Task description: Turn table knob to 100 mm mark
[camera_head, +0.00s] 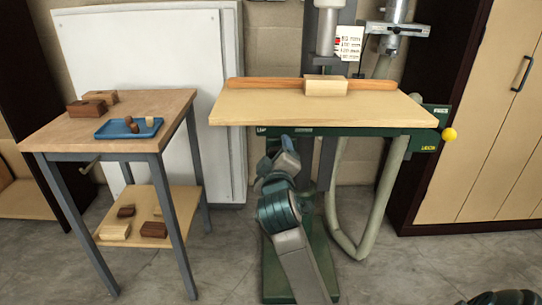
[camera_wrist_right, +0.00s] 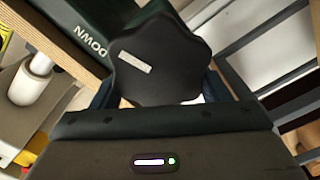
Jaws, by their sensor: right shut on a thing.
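My right gripper (camera_head: 285,147) reaches up to the front edge of the machine table (camera_head: 250,108), just below it. In the right wrist view, a black lobed knob (camera_wrist_right: 160,58) with a short white line fills the space between the jaws, and the gripper is shut on it. The word DOWN shows on the dark panel beside the knob. In the head view the knob is hidden by my gripper. A white scale card (camera_head: 348,43) with mm marks stands behind the table, with a small red mark at its left side. The figures are too small to read surely. My left gripper is out of view.
A wooden block (camera_head: 326,86) sits on the machine table against a long wooden fence (camera_head: 262,83). A yellow ball (camera_head: 449,134) sticks out at the right. A side table (camera_head: 75,134) at left holds a blue tray (camera_head: 112,133) and brown blocks. A grey hose (camera_head: 388,198) hangs below.

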